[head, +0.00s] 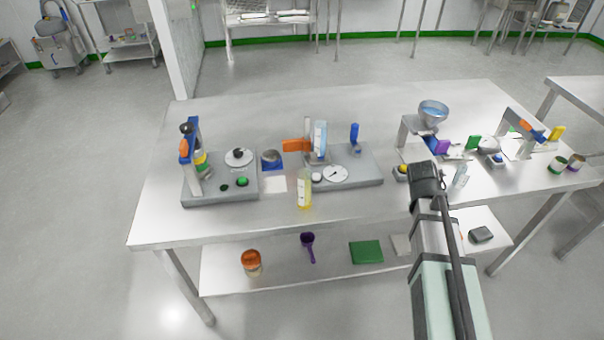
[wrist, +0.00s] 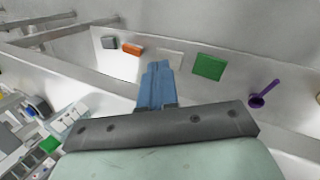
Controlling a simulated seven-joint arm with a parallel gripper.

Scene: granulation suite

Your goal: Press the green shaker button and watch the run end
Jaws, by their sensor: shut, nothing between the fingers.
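A grey-based unit (head: 190,196) stands at the left of the table in the head view, with an upright column, a clamped bottle (head: 201,164) and a round white dial (head: 239,157). A green button (head: 242,182) sits on the front of its base, beside a smaller dark green one (head: 224,187). I take this unit as the shaker, but no label is readable. My gripper (wrist: 158,68) shows in the wrist view with its blue fingers together and nothing between them. In the head view my arm reaches over the table's right front, well right of the green button; its fingertips are hidden there.
A second grey base (head: 365,178) with a dial stands mid-table, a yellow bottle (head: 304,190) before it. A funnel stand (head: 432,110) and small parts crowd the right. The lower shelf holds an orange-topped jar (head: 251,262), purple scoop (head: 308,246) and green block (head: 366,251). The table's back is clear.

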